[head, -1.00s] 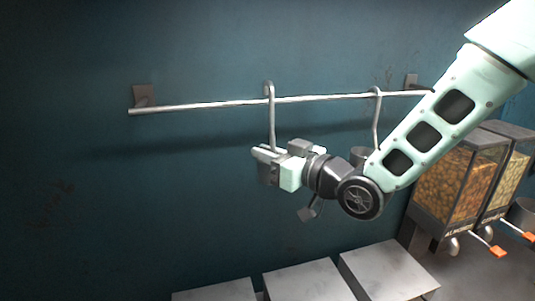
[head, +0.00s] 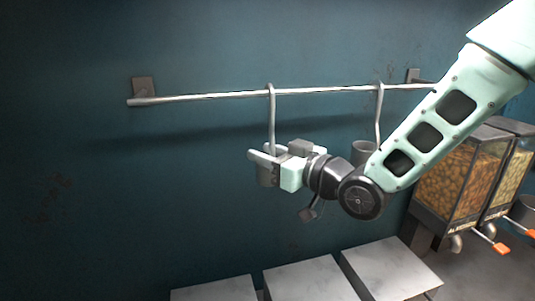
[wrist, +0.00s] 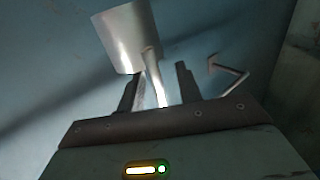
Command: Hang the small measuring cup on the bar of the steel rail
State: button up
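The small grey metal measuring cup (head: 267,176) hangs upright below the steel rail's bar (head: 200,97). Its long handle (head: 272,125) rises to a hooked end that lies over the bar, left of the bar's middle. My gripper (head: 262,154) is at the lower handle, just above the cup. Its fingers are spread apart, one on each side of the handle. In the wrist view the cup (wrist: 125,38) and its handle (wrist: 155,78) show between the separated fingers (wrist: 158,88). The cup is partly hidden by my gripper in the head view.
A second cup (head: 363,151) hangs from the bar on the right, close behind my arm. Dispensers (head: 452,185) with orange levers stand at the right. Several pale blocks (head: 310,281) lie below. The bar's left part is clear.

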jog(key=b+v, duration=1.4)
jog(key=v, duration=0.3)
notch_tip(320, 180, down, 17)
jog(key=s+d+m+g+h, duration=0.1)
jog(key=s+m+g+h, duration=0.2)
jog(key=h, duration=0.7)
jog(key=s+f+g+h, duration=0.1)
jog(key=s+f+g, duration=0.2)
jog(key=s, duration=0.4)
jog(key=s+f+n+g+h, duration=0.1)
jog(key=s+f+g, duration=0.3)
jog(key=s, duration=0.4)
jog(key=shift+d+g+h, duration=0.25)
jog(key=shift+g+h, duration=0.25)
jog(key=shift+g, duration=0.4)
jog(key=shift+f, duration=0.15)
